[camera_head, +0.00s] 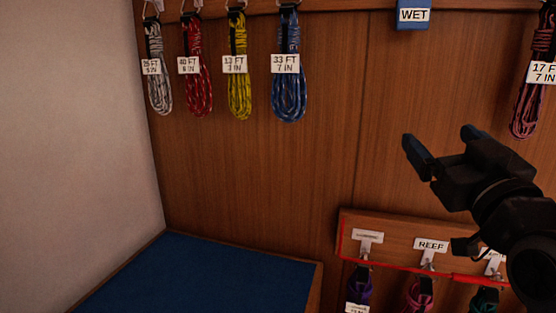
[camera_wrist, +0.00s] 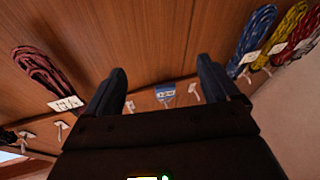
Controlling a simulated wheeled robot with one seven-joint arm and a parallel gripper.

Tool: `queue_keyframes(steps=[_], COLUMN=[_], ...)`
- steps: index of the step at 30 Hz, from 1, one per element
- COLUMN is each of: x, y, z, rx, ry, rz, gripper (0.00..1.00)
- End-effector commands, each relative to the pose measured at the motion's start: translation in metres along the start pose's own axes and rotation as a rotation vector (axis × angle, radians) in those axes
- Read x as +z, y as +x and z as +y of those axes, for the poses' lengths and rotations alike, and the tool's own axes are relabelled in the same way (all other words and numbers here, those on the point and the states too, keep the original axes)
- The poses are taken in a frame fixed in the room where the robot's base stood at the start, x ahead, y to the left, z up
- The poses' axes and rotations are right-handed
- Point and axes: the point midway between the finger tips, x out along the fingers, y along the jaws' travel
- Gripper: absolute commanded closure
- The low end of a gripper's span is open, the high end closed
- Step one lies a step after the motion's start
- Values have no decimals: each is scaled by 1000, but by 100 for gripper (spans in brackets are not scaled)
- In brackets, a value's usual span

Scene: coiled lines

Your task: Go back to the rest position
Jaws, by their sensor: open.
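My gripper (camera_head: 440,146) is in the right half of the head view, raised in front of the wooden wall. Its two fingers are apart with nothing between them. In the wrist view my gripper (camera_wrist: 162,85) also shows open and empty, with the wall beyond it. It touches none of the coiled lines that I can see. The head view shows my arm coming in from the right edge, and part of the lower rack lies behind it.
Grey (camera_head: 158,70), red (camera_head: 196,70), yellow (camera_head: 239,70) and blue (camera_head: 289,80) coils hang upper left. A pink coil (camera_head: 530,100) hangs at right. A blue WET sign (camera_head: 413,15) is above. A REEF-labelled rack (camera_head: 395,237) holds several coils below my gripper. A blue-topped surface (camera_head: 200,275) stands lower left.

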Motion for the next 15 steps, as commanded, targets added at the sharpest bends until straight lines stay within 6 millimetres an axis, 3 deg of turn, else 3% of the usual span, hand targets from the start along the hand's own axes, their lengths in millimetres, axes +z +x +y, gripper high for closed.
queue_keyframes(steps=[1,6,15], x=[23,78,150], y=[-15,-63,-164], z=[-5,-18,-36], rx=[-3,-3,-7], ry=[6,25,57], rz=[-29,-92,-202], gripper=[12,12,12])
